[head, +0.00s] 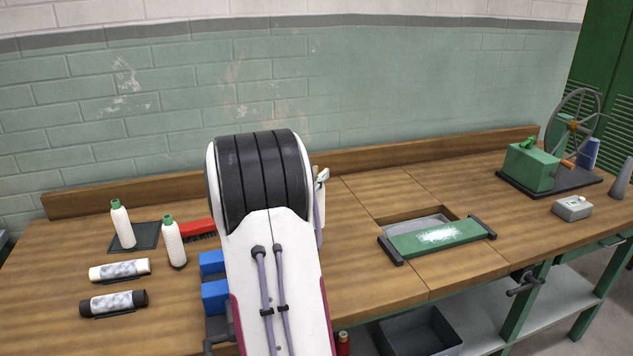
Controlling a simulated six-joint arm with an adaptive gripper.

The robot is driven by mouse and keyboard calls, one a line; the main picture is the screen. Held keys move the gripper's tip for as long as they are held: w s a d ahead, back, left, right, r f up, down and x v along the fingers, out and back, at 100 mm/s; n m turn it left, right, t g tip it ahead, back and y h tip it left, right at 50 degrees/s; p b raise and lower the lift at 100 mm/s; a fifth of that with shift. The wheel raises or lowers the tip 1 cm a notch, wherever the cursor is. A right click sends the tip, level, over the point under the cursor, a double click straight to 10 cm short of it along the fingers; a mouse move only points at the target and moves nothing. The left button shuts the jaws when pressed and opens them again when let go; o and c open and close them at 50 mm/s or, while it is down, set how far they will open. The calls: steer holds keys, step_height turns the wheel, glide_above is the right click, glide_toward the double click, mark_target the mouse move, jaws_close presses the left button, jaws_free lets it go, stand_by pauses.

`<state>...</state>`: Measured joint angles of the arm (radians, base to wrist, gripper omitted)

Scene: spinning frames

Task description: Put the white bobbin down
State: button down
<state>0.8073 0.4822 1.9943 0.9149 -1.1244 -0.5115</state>
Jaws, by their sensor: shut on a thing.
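My white arm with black bands fills the middle of the head view. My gripper is hidden behind it, along with anything it holds. I cannot make out a held white bobbin. I cannot tell whether either is a bobbin. A white roller (119,270) and a black roller (113,302), both with grey-white patches, lie in front of them.
A red brush (197,228) and blue blocks (214,295) lie left of my arm. A green board (435,238) with white powder lies at a recess in the wooden bench (350,280). A green wheeled machine (533,165), a grey box (572,208) and cones (622,178) stand right.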

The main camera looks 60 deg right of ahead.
steer(key=shift+w+f, duration=0.1)
stand_by(0.7)
steer(key=shift+w+f+n+t, duration=0.15)
steer(key=shift+w+n+t, duration=0.15)
steer(key=shift+w+t, duration=0.2)
steer(key=w+a+r+n+t+y, duration=0.25)
steer(key=w+a+n+t, duration=0.25)
steer(key=w+a+t, duration=0.35)
steer(key=w+a+r+n+t+y, duration=0.2)
steer(key=w+a+n+t+y, duration=0.25)
steer(key=w+a, duration=0.55)
steer(key=s+a+r+n+t+y, duration=0.1)
steer(key=a+r+n+y, duration=0.3)
steer(key=a, duration=1.3)
steer(key=s+a+r+n+t+y, duration=0.1)
steer(key=a+r+n+t+y, duration=0.2)
steer(key=a, duration=1.4)
step_height(320, 180, up, 6)
steer(key=n+y, duration=0.1)
steer(key=y, duration=0.3)
steer(key=shift+s+r+t, duration=0.15)
steer(key=shift+t, duration=0.15)
steer(key=shift+d, duration=0.1)
